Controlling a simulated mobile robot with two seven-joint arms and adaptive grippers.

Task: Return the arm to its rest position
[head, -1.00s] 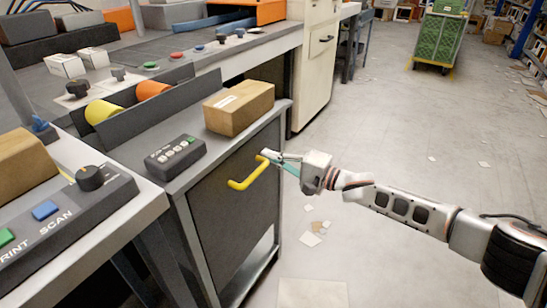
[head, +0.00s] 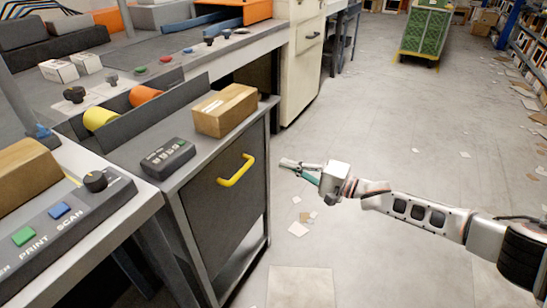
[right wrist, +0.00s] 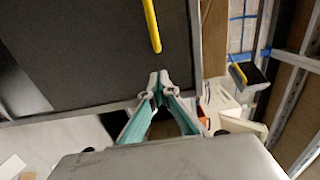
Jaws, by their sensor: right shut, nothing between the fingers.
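My right arm (head: 425,210) reaches in from the right in the head view. Its gripper (head: 284,162) is shut and empty, in the air just right of the grey cabinet, apart from the yellow handle (head: 236,171). In the right wrist view the gripper's fingertips (right wrist: 158,78) are together with nothing between them. The yellow handle also shows at the top of that view (right wrist: 151,25), on the dark cabinet front (right wrist: 85,50). The cabinet front looks closed in the head view. My left gripper is not in view.
A cardboard box (head: 225,110) and a button box (head: 167,157) stand on the cabinet top. A print and scan panel (head: 65,225) is on the left table. A green cart (head: 425,32) stands far back. Open floor with scattered paper lies around my right arm.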

